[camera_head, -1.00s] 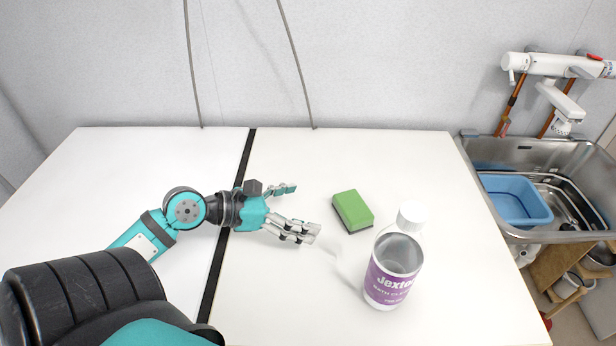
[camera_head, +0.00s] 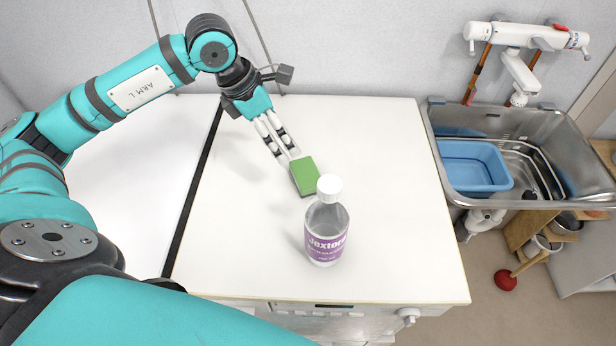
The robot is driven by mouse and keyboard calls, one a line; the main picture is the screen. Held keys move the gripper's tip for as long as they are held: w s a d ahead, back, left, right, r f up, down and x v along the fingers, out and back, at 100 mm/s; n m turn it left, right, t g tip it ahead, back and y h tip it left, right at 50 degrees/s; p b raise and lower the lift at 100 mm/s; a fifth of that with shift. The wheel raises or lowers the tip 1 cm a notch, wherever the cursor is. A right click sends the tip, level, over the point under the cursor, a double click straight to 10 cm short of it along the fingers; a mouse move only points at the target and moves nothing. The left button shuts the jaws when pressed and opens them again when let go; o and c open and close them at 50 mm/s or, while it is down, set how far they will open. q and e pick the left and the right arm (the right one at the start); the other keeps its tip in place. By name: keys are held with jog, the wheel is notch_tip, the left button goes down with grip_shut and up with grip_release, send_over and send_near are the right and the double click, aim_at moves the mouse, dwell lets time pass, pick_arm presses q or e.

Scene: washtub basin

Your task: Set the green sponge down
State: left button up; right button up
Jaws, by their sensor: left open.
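The green sponge (camera_head: 305,176) lies near the middle of the white table (camera_head: 390,200), just behind and to the left of the bottle. Its green face is up and a dark layer shows along its left side. My left gripper (camera_head: 290,150) reaches down from the upper left with its fingers pointing at the sponge. The fingers are open and their tips are at the sponge's back edge. I cannot tell whether they touch it. My right gripper is not in view.
A clear bottle (camera_head: 327,222) with a white cap and purple label stands upright close in front of the sponge. A metal sink (camera_head: 560,135) with a blue basin (camera_head: 475,167) is to the right. The table's right part is clear.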

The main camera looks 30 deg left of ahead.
pick_arm(q)
jog(key=p, duration=0.2)
send_near(305, 172)
jog(key=p+x, duration=0.1)
jog(key=x, duration=0.3)
jog(key=shift+w+d+f, duration=0.15)
jog(key=shift+d+f, duration=0.05)
jog(key=shift+d, duration=0.05)
jog(key=shift+f+p, duration=0.3)
jog(key=shift+w+d+f+p, duration=0.2)
jog(key=shift+f+p, duration=0.25)
jog(key=p+x, duration=0.1)
jog(key=x, duration=0.2)
jog(key=shift+w+f, duration=0.15)
jog(key=shift+f, duration=0.25)
jog(key=shift+w+f, duration=0.1)
jog(key=shift+f, duration=0.25)
jog(key=c, duration=0.6)
jog(key=shift+c, duration=0.2)
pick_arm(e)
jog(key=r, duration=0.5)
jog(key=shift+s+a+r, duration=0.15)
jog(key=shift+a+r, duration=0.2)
